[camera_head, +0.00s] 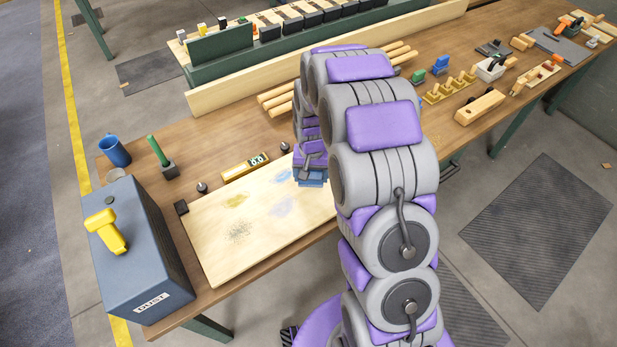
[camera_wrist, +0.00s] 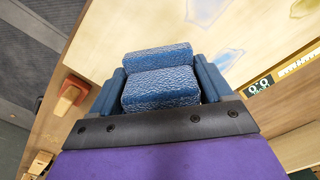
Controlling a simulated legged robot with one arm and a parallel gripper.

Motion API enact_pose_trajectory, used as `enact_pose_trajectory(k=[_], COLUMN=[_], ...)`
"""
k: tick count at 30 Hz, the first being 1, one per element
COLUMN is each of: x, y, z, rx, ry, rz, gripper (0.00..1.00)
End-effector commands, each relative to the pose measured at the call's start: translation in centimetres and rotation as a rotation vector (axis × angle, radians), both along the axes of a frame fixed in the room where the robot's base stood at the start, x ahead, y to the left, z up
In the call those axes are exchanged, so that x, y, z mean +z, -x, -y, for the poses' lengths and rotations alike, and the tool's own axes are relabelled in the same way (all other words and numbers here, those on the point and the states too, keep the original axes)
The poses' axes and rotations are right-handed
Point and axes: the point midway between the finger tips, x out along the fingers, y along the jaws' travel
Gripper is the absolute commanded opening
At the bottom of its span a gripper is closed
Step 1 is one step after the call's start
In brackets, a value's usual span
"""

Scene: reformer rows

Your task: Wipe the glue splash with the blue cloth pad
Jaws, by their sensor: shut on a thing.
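My gripper (camera_head: 311,181) is shut on the blue cloth pad (camera_wrist: 158,60), which shows between the two blue fingers in the wrist view. In the head view they are over the right part of a pale wooden board (camera_head: 210,262). The board has several marks: a yellowish splash (camera_head: 236,200), a dark speckled patch (camera_head: 238,232), a pale bluish-grey patch (camera_head: 281,207) and a blue patch (camera_head: 283,176) close left of my gripper. I cannot tell for sure which mark is the glue. The wrist view shows the yellowish splash (camera_wrist: 305,8) at the top right. Whether the pad touches the board is unclear.
A grey-blue dust box (camera_head: 140,250) with a yellow handheld tool (camera_head: 106,231) on top stands left of the board. Wooden dowels (camera_head: 277,99) lie farther back.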

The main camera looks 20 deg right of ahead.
Motion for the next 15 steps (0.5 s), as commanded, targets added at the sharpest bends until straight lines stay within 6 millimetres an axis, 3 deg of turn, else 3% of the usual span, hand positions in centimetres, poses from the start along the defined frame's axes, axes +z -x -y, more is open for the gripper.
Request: enact_pose_trajectory(k=[7,15], x=[2.2,2.6], y=[0.1,0.1], z=[-0.2,-0.1], rx=[0.001,0.002], ry=[0.003,0.002], rz=[-0.002,-0.003], gripper=[0.5,0.5])
